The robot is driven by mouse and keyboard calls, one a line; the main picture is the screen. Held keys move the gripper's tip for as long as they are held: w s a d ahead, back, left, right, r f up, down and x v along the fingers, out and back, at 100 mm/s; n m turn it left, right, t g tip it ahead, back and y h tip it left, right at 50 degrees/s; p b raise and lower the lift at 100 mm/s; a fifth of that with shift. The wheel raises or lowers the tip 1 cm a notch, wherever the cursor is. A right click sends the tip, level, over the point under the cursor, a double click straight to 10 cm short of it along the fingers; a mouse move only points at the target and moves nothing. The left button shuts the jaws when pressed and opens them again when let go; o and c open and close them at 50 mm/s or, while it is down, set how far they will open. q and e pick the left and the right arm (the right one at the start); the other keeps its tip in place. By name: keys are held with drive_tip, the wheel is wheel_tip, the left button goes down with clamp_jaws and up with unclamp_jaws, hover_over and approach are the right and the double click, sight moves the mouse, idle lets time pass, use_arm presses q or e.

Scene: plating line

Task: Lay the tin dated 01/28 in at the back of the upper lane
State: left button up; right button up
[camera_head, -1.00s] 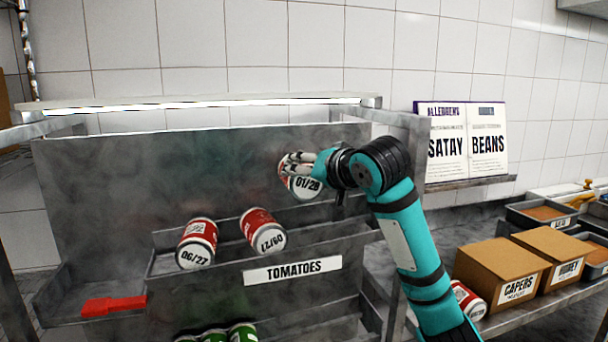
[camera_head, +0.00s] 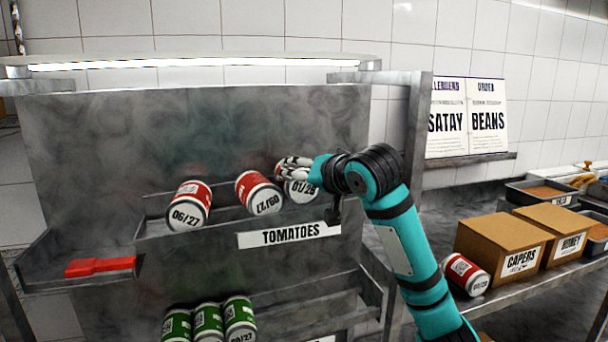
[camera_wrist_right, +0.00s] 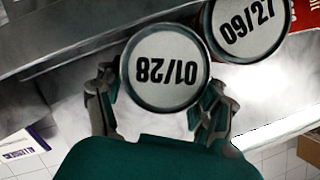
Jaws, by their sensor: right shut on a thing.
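The tin dated 01/28 (camera_head: 302,190) is held by my right gripper (camera_head: 294,172) at the right end of the upper lane (camera_head: 150,228). In the right wrist view the tin's dated end (camera_wrist_right: 166,68) lies between the two fingers (camera_wrist_right: 160,108), its text upside down. The tin dated 09/27 (camera_head: 259,193) lies just left of it, and in the right wrist view that tin (camera_wrist_right: 248,28) appears to touch it. The tin dated 06/27 (camera_head: 189,206) lies further left in the lane. Whether the held tin rests on the lane floor is hidden. My left gripper is not in view.
The lane's front lip carries a TOMATOES label (camera_head: 289,235). A red piece (camera_head: 100,266) sits at the left on a ledge. Green tins (camera_head: 207,323) lie in the lane below.

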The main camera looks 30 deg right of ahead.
drive_tip(key=shift+f, duration=0.45)
